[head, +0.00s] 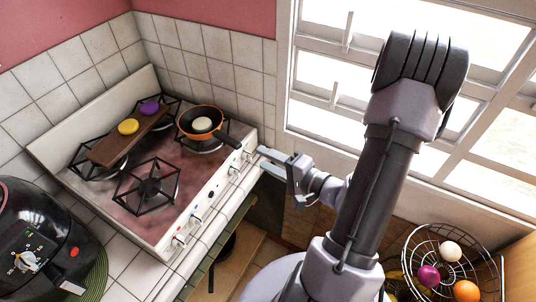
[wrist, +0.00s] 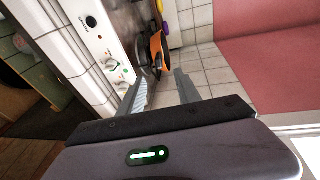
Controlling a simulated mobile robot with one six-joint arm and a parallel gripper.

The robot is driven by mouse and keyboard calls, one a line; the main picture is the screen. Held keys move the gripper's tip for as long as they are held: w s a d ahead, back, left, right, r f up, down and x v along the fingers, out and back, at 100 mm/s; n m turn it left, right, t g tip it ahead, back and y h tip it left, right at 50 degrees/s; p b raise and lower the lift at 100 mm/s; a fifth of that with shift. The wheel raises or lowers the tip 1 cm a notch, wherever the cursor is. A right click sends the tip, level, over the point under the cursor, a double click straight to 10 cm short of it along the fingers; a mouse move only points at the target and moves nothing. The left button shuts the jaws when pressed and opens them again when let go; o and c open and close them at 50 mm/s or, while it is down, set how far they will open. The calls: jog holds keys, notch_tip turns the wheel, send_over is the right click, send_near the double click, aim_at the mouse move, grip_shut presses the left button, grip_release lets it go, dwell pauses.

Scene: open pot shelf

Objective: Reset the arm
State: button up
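My gripper (head: 263,158) is in the head view, just right of the stove's front panel and near the orange pan's handle. My arm reaches up and folds over on the right side of the picture. In the wrist view my gripper (wrist: 162,82) has its two fingers apart with nothing seen between them. The orange pan (head: 202,123) sits on the back right burner with a pale round thing (head: 202,125) in it. The pan (wrist: 160,50) shows beyond the fingertips in the wrist view. I cannot tell whether a finger touches the stove edge.
A wooden board (head: 112,149) with a yellow round thing (head: 128,126) and a purple one (head: 149,107) lies across the left burners of the stove (head: 190,180). A black air fryer (head: 40,240) stands at left. A wire basket (head: 478,233) of produce is at lower right. The window is behind my arm.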

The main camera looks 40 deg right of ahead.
dwell(0.3)
jog(key=a+r+n+g+y+b, duration=0.2)
jog(key=a+n+g+y+b, duration=0.35)
jog(key=a, duration=0.95)
jog(key=s+a+f+n+g+h+b, duration=0.3)
jog(key=s+a+n+g+b, duration=0.25)
jog(key=s+a+g, duration=0.35)
jog(key=r+t+h, duration=0.1)
jog(key=r+t+h+b, duration=0.1)
jog(key=t, duration=0.1)
jog(key=s+r+t+h, duration=0.1)
jog(key=r, duration=0.1)
jog(key=shift+s+d+n+t, duration=0.1)
jog(key=shift+d+n+t, duration=0.15)
jog(key=shift+d+n, duration=0.15)
